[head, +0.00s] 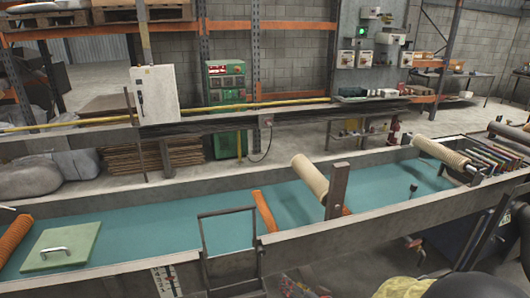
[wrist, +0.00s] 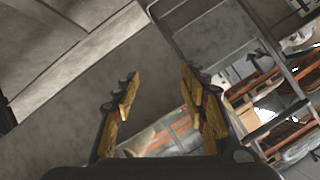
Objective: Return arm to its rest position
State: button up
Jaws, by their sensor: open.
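My gripper (wrist: 158,93) shows in the wrist view with its two yellow-and-black fingers spread well apart. Nothing is between the fingertips; a grey surface lies beyond them. In the head view, the fingers cannot be made out. Dark and yellow rounded parts at the bottom right corner may be part of my arm, but I cannot tell. My arm's full pose is hidden.
A long trough (head: 110,216) with a teal bed crosses the head view. It holds a green lid (head: 62,250) with a handle, orange mesh tubes (head: 264,211) and tan rolls (head: 310,178). A dark metal frame (head: 228,238) stands at the near edge; it may bound the free room.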

jog(key=s+d+f+g+h, duration=0.3)
jog(key=s+d+f+h, duration=0.15)
jog(key=d, duration=0.45)
jog(key=s+d+r+n+g+h, duration=0.15)
jog(key=s+d+r+g, duration=0.25)
jog(key=s+r, duration=0.4)
jog(key=s+a+r, duration=0.2)
jog(key=s+r, duration=0.5)
jog(key=r, duration=0.2)
jog(key=s+a+r+t, duration=0.1)
jog(key=s+r, duration=0.6)
jog(key=r, duration=0.3)
jog(key=shift+s+a+r+t, duration=0.15)
jog(key=shift+a+t, duration=0.15)
jog(key=shift+a, duration=0.05)
jog(key=shift+c, duration=1.1)
